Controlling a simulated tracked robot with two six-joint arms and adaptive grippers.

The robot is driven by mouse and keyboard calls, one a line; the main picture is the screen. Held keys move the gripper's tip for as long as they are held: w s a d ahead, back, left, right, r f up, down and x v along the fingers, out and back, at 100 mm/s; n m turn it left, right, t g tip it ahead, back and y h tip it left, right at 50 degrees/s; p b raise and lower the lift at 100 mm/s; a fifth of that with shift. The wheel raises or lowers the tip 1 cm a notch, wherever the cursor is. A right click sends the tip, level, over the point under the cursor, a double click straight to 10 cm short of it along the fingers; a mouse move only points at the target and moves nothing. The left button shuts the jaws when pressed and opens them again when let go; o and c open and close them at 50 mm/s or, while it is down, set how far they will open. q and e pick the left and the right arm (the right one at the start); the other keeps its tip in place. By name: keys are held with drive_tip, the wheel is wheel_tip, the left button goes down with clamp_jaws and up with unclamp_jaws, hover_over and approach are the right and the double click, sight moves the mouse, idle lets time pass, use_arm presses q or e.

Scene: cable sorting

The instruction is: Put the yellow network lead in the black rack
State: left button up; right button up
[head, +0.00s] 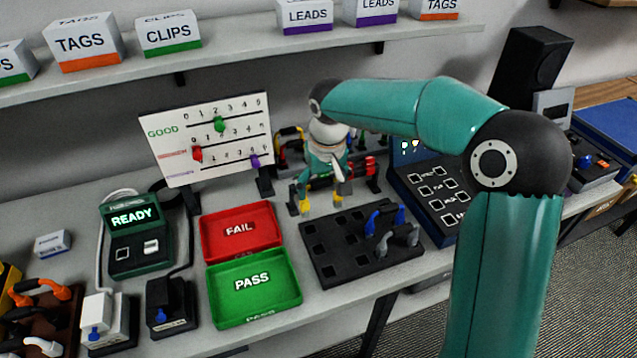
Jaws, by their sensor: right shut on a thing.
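The black rack (335,262) is a flat block with square holes on the bench. A blue lead (385,218) and a grey lead (398,240) stand in its right part; the left holes are empty. My right gripper (326,182) is shut, pointing down behind the rack's far left edge. Yellow plug ends (304,205) show below its fingers, apparently the two ends of the yellow network lead, held above the bench. The lead's middle is hidden by the gripper. My left gripper is not in view.
A stand with red and black leads (369,168) is right behind my gripper. Red FAIL (262,246) and green PASS (222,308) trays lie left of the rack. A dark panel with switches (408,195) stands close on the right. A slider board (165,158) stands behind the trays.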

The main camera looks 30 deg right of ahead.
drive_tip(key=shift+s+d+f, duration=0.2)
drive_tip(key=shift+d+f, duration=0.05)
drive_tip(key=shift+f, duration=0.3)
drive_tip(key=shift+d+f+b, duration=0.1)
drive_tip(key=shift+f+b, duration=0.7)
drive_tip(key=shift+b, duration=0.1)
drive_tip(key=shift+f+b, duration=0.8)
drive_tip(key=shift+f, duration=0.25)
drive_tip(key=shift+s+r, duration=0.15)
drive_tip(key=shift+s, duration=0.15)
drive_tip(key=shift+f+b, duration=0.7)
drive_tip(key=shift+f, duration=0.2)
idle(0.5)
drive_tip(key=o, duration=1.1)
